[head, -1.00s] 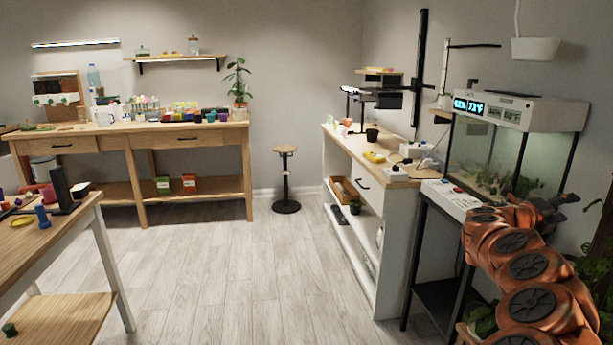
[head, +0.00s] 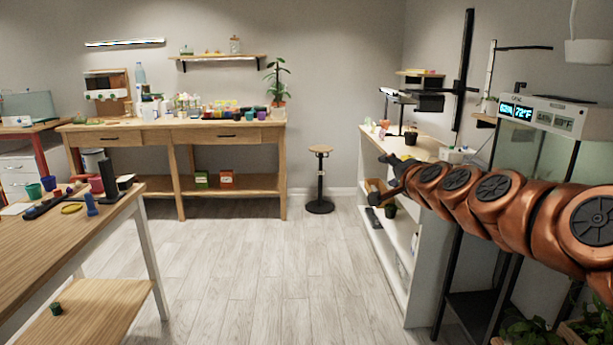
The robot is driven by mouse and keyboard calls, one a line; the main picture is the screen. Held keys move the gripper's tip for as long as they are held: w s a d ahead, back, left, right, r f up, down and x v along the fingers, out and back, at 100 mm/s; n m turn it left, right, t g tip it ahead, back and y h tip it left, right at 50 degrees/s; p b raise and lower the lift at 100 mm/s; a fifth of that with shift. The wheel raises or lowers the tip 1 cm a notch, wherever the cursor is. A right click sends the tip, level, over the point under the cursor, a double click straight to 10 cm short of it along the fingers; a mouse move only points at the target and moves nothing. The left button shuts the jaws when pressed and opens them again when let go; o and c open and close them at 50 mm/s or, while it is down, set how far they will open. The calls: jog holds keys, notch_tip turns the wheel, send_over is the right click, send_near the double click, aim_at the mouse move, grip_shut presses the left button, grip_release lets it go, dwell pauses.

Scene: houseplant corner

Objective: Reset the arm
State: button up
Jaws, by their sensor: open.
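My gripper (head: 389,171) is at the end of my copper-coloured arm, which reaches in from the right edge of the head view. The arm is stretched out nearly level, in front of the white bench and the glass tank. The gripper is small and dark in this view, with its fingers pointing left and apart. I see nothing held between them. The arm hides part of the bench front and the lower part of the tank.
A white bench (head: 421,255) with open shelves stands behind the gripper. A lit tank (head: 545,115) is at the right. A wooden workbench (head: 228,133) is at the back and a wooden table (head: 60,237) at the left. The middle floor is clear.

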jog(key=s+a+f+n+g+y, duration=0.1)
jog(key=s+a+f+n+g, duration=0.3)
jog(key=s+a+f, duration=0.4)
jog(key=s+a+f+n+g+y, duration=0.1)
jog(key=s+a+f+n+g, duration=0.4)
jog(key=s, duration=0.5)
jog(key=s+d+f+n+g+h, duration=0.1)
jog(key=s+d+f+g, duration=0.3)
jog(key=s, duration=0.7)
jog(key=s+d+f+n+g+h, duration=0.1)
jog(key=s+d+f+g+h, duration=0.3)
jog(key=s, duration=0.7)
jog(key=s+d+f+g+y, duration=0.1)
jog(key=s+d+f, duration=0.2)
jog(key=s+f, duration=0.55)
jog(key=s+r+p, duration=0.3)
jog(key=r+p, duration=1.8)
jog(key=r, duration=0.4)
jog(key=shift+s+a+t, duration=0.15)
jog(key=shift+t, duration=0.15)
